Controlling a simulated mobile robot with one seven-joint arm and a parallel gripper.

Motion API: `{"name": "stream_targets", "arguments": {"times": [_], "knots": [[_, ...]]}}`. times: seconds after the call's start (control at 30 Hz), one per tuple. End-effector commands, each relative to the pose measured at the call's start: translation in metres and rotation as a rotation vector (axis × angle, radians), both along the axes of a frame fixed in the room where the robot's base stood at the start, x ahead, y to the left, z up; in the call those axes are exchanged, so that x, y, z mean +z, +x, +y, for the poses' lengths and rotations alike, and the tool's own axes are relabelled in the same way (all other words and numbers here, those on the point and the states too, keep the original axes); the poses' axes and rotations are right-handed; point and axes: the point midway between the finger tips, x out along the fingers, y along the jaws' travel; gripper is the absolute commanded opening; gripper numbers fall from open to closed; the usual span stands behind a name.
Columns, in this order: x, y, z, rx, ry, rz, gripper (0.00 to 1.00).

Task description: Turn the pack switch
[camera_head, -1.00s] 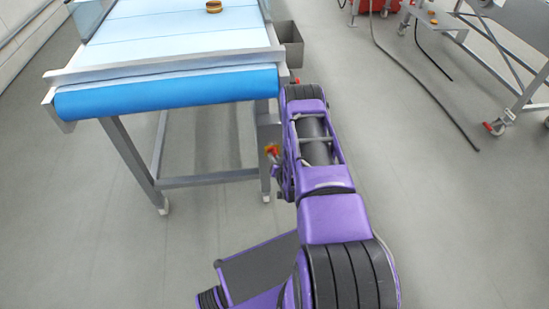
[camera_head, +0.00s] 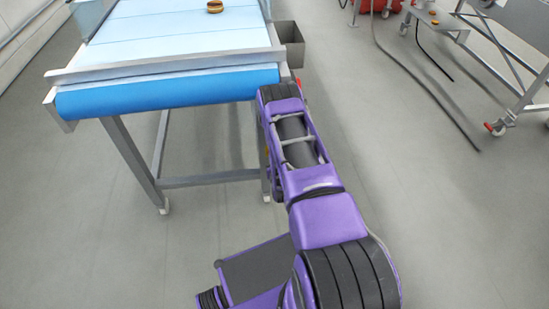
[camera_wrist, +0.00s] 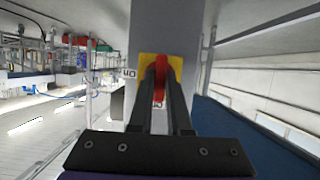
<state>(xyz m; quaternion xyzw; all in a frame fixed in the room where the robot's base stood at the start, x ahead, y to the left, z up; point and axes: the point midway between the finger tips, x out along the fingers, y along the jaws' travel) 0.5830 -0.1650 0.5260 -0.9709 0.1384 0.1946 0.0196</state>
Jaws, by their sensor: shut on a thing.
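The pack switch is a red handle (camera_wrist: 161,66) on a yellow plate (camera_wrist: 147,66), fixed to a grey metal post (camera_wrist: 150,30) in the wrist view. A small white label (camera_wrist: 129,74) with dark letters, seen upside down, sits at the plate's left. My gripper (camera_wrist: 161,88) is shut on the red handle, one dark finger on each side. The handle looks upright in the wrist view; its lower part is hidden between the fingers. In the head view my purple arm hides the gripper and nearly all of the switch at the conveyor's right leg.
A conveyor (camera_head: 170,95) with a blue belt end stands left of my arm, a filled round (camera_head: 214,7) on it. A metal bin (camera_head: 290,45) hangs at its right side. A wheeled metal frame (camera_head: 510,110) and dark hoses lie to the right.

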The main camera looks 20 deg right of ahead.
Motion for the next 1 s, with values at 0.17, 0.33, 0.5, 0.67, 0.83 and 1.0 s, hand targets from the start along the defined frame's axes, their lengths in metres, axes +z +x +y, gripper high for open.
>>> {"name": "stream_targets", "arguments": {"times": [0.17,0.33,0.5,0.67,0.83,1.0], "knots": [[0.002,0.002,-0.001,0.000,-0.003,-0.006,0.00],[0.001,0.001,-0.001,0.000,-0.001,-0.004,0.46],[0.001,0.001,0.000,0.000,-0.001,-0.002,0.46],[0.002,-0.001,0.000,0.000,0.001,-0.001,0.46],[0.010,-0.019,0.005,0.000,0.001,0.002,0.46],[0.025,-0.054,0.016,0.000,0.001,0.004,0.46]]}}
